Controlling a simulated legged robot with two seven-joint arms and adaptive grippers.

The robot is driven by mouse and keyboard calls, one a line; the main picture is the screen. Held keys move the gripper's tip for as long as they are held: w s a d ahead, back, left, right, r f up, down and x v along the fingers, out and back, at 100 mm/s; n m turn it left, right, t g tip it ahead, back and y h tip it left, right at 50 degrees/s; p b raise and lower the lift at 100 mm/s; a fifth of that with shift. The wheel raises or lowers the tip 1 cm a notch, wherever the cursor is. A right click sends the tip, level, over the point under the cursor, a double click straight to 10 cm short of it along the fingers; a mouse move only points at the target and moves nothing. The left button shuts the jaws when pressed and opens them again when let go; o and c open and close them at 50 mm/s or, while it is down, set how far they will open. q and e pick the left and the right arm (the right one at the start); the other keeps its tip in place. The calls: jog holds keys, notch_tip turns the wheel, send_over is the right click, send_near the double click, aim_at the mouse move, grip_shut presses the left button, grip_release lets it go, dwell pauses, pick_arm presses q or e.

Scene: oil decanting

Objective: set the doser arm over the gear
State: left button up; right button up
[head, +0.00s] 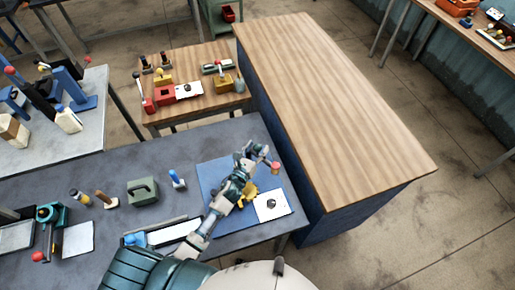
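A blue mat (212,174) lies at the right end of the grey bench. On it is a white card (265,213) with a small dark part that looks like the gear (271,203). A yellow piece (249,191), perhaps part of the doser, shows beside my arm and is mostly hidden by it. A small red-and-tan knob-like end (275,168), perhaps of the doser arm, sits close to my fingers. My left gripper (259,153) is above the mat's far side, beyond the card. Contact with the knob and the finger gap are unclear. My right gripper is out of view.
A green box (143,191), a blue-topped bottle (177,179) and a teal device (48,214) stand on the grey bench (150,153). A taller, bare wooden-topped counter (335,110) borders it on the right. A smaller table (205,60) behind holds red and yellow tools.

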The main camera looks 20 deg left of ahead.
pick_arm(q)
jog(key=v, duration=1.2)
